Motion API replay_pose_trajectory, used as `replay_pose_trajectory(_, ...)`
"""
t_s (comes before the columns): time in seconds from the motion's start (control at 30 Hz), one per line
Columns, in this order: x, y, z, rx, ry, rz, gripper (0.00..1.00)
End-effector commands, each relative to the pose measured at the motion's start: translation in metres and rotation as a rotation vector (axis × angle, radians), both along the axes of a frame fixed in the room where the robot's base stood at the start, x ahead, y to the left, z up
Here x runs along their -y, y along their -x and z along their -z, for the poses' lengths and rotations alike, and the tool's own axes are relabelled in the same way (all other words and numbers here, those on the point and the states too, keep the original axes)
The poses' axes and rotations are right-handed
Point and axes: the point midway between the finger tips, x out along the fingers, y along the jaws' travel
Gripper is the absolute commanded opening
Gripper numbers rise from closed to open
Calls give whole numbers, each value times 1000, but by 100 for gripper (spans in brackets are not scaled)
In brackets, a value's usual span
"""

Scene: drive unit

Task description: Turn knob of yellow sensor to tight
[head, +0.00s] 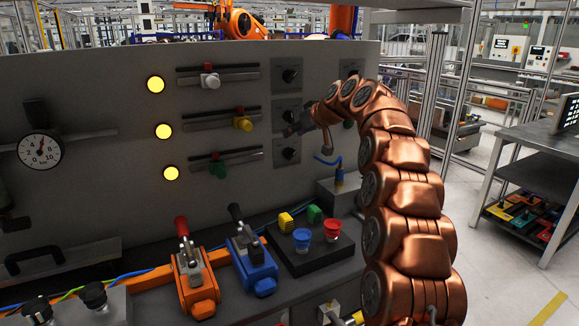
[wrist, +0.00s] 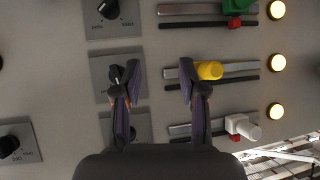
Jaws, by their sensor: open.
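The yellow sensor is a slider with a yellow knob (head: 242,123) on a dark rail, in the middle row of the grey panel. The yellow knob also shows in the wrist view (wrist: 210,70), just right of the right finger. A black rotary knob (wrist: 115,75) on a grey plate is in the same row, at the left finger, which partly covers it. My gripper (wrist: 159,72) is open and empty, with its fingers spread between the rotary knob and the yellow slider knob.
Sliders with a white knob (head: 210,81) and a green knob (head: 218,170) lie above and below. Other black dials (head: 290,75) are close by. Three yellow lamps (head: 163,131) are lit at left. Orange (head: 197,284) and blue (head: 257,270) lever units stand on the bench.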

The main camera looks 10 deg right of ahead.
Motion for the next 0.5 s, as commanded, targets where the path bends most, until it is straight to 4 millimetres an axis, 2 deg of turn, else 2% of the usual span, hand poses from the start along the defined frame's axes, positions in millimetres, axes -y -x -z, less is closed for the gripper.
replay_pose_trajectory(0.5,-26,65,12,-168,-15,-4,42)
